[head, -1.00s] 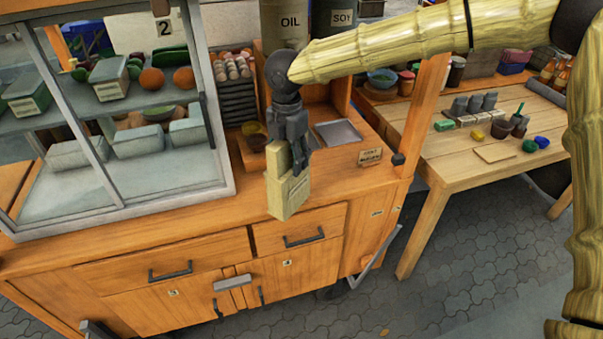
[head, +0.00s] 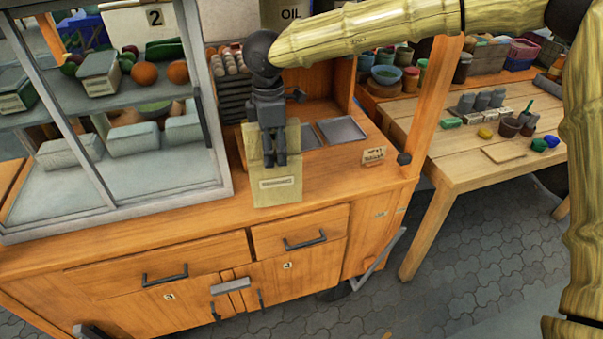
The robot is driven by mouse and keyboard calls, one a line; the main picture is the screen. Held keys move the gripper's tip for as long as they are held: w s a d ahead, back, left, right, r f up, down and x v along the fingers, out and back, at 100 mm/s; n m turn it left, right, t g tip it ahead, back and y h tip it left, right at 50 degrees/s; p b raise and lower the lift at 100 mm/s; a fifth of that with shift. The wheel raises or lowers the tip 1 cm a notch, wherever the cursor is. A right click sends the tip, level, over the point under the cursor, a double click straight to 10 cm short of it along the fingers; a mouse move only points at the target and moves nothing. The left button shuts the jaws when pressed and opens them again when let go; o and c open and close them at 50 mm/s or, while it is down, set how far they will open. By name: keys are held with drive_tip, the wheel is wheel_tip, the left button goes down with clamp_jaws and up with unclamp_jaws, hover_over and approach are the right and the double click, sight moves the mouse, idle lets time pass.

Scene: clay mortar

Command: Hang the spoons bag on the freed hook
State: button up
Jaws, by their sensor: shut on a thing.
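My gripper (head: 273,160) is shut on a tan bag (head: 276,190) with a pale label on its lower front. The label's writing is too small to read. The bag hangs upright in front of the orange cart's counter, and its broad face shows. The fingers cover part of its upper middle. I cannot make out any hook in this view.
A glass display case (head: 120,130) stands close on the left. Grey trays (head: 342,131), a small sign (head: 374,156) and an orange post (head: 428,110) are to the right. A wooden table (head: 480,165) with pots and small items stands farther right.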

drive_tip(key=w+d+f+p, duration=0.2)
drive_tip(key=w+d+p, duration=0.1)
drive_tip(key=w, duration=0.4)
drive_tip(key=w+d+f+p, duration=0.2)
drive_tip(key=w+d+p, duration=0.1)
drive_tip(key=w, duration=0.4)
drive_tip(key=shift+w+d+f, duration=0.25)
drive_tip(key=shift+w+f, duration=0.05)
idle(0.5)
drive_tip(key=shift+f+p, duration=0.15)
drive_tip(key=shift+p, duration=0.15)
drive_tip(key=o, duration=1.6)
drive_tip(key=shift+f+b, duration=0.25)
drive_tip(key=shift+b, duration=0.5)
